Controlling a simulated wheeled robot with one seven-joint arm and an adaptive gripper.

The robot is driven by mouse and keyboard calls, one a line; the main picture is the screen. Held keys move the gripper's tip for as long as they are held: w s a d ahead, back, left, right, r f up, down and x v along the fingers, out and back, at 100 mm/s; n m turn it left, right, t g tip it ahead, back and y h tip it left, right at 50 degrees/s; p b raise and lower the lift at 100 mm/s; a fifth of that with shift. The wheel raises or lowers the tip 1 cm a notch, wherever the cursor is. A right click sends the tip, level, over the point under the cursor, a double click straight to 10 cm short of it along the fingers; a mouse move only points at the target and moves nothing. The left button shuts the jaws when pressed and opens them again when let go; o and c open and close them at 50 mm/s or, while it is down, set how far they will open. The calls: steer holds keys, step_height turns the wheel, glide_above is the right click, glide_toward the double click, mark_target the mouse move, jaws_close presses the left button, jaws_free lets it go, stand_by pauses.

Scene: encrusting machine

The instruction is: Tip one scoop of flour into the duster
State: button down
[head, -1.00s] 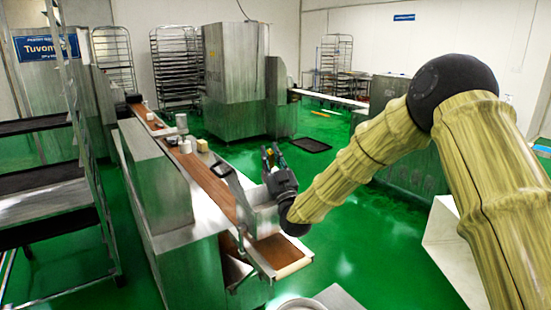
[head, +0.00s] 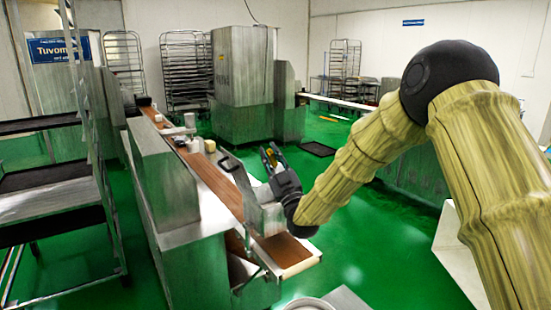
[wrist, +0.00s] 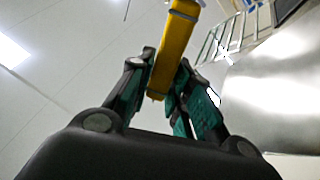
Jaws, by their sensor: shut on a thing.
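My gripper (head: 269,158) is raised at the right side of the belt line, pointing up. In the wrist view my gripper (wrist: 163,92) is shut on a yellow handle (wrist: 177,45), which stands up between the green-padded fingers. A pale end shows at the top edge; whether it is the scoop, and whether flour is in it, I cannot tell. Behind and below my gripper, an upright metal box (head: 243,191) with a black handle stands over the brown belt (head: 213,179); I cannot tell if it is the duster. No flour is recognizable.
Small pale containers (head: 194,145) stand farther along the belt line. A round pale vessel (head: 310,303) is cut off at the bottom edge. A rack with dark trays (head: 50,180) stands at left. A large metal machine (head: 243,82) stands behind.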

steer(key=shift+s+a+f+n+g+y+b, duration=0.35)
steer(key=shift+a+n+g+y+b, duration=0.15)
steer(key=shift+n+y+b, duration=0.4)
steer(key=shift+s+a+f+n+g+y+b, duration=0.3)
steer(key=shift+n+g+y+b, duration=0.35)
steer(key=shift+n, duration=0.45)
steer(key=shift+s+a+f+n+g+y+b, duration=0.25)
steer(key=shift+s+a+n+g+y+b, duration=0.25)
steer(key=shift+n+b, duration=0.45)
steer(key=shift+n, duration=0.25)
